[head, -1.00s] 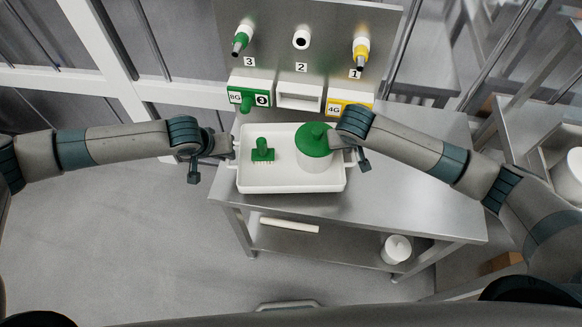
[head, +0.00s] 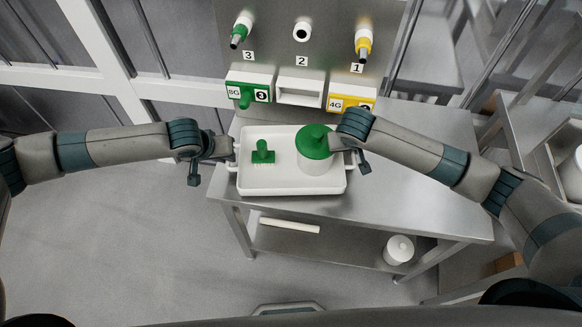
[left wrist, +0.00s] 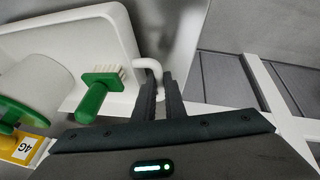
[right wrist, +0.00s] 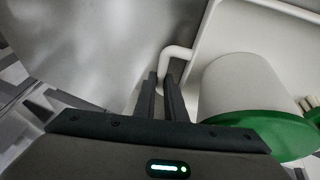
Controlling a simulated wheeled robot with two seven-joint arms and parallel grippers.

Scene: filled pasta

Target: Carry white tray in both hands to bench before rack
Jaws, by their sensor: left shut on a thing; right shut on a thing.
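The white tray (head: 290,187) is held between my two grippers, over or on the left part of the steel bench (head: 400,185); I cannot tell whether it touches the top. In it are a green-handled brush (head: 263,153) and a white container with a green lid (head: 314,142). My left gripper (left wrist: 160,82) is shut on the tray's left handle (left wrist: 152,65). My right gripper (right wrist: 167,85) is shut on the right handle (right wrist: 176,52). The rack (head: 300,55) stands behind the tray, with numbered places 3, 2 and 1.
On the rack hang a green nozzle (head: 241,30) and a yellow nozzle (head: 363,42). Below are a green holder (head: 249,92), a white holder (head: 300,85) and a yellow holder (head: 351,101). A white canister (head: 399,250) stands on the lower shelf. The bench top right of the tray is clear.

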